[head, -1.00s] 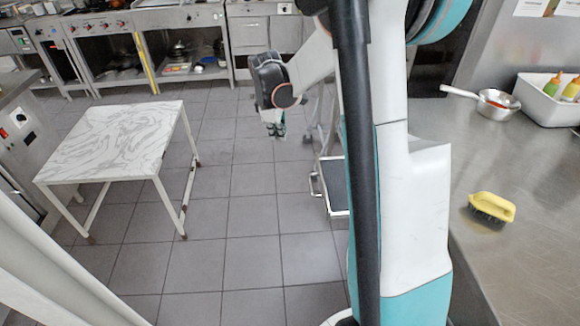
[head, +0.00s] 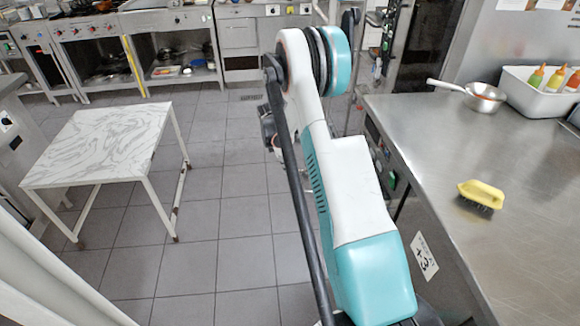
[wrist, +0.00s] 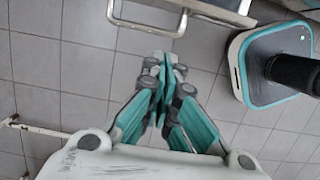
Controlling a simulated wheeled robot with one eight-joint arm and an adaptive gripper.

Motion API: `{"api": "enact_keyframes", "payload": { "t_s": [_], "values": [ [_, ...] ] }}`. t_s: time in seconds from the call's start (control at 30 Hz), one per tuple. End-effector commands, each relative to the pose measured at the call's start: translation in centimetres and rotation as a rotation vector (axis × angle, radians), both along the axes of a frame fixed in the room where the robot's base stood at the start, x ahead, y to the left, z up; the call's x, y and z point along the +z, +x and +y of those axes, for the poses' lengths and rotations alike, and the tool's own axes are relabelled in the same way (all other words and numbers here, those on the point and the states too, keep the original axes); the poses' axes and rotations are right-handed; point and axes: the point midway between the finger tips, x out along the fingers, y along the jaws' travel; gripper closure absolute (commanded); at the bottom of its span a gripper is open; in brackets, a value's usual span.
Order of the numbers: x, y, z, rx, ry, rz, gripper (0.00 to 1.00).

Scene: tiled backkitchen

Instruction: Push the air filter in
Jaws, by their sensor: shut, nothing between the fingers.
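The air filter shows at the top edge of the wrist view, where its metal handle (wrist: 145,27) and part of its pale metal frame are visible. The rest of it is cut off by the picture edge. In the head view the filter is hidden behind my arm. My gripper (wrist: 160,72) is shut and empty in the wrist view. Its fingertips are just below the handle in the picture, with grey floor behind them. I cannot tell the exact gap in depth. In the head view my gripper is hidden behind my arm.
A steel counter (head: 440,135) at the right holds a yellow brush (head: 481,194), a pan (head: 484,97) and a white bin (head: 535,98) with bottles. A marble-topped table (head: 95,145) stands at the left. Ovens line the back.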

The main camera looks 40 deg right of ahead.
Motion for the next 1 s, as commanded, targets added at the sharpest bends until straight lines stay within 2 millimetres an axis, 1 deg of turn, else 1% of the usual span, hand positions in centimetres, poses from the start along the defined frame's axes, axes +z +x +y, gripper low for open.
{"api": "enact_keyframes", "payload": {
  "t_s": [0.03, 0.3, 0.37, 0.4, 0.5, 0.63, 1.0],
  "values": [
    [-1.1, -0.1, -0.2, -0.001, 0.000, 0.000, 1.00],
    [-6.3, -0.8, -1.3, -0.002, -0.001, -0.001, 1.00],
    [-7.4, -0.9, -1.5, -0.001, -0.001, -0.001, 1.00],
    [-7.7, -1.2, -2.0, -0.003, -0.001, -0.001, 1.00],
    [-7.5, -2.2, -3.5, -0.004, -0.001, -0.002, 1.00],
    [-7.3, -2.9, -4.6, -0.003, 0.000, -0.002, 1.00],
    [-7.1, -3.0, -4.9, -0.001, 0.000, -0.002, 1.00]
  ]
}}
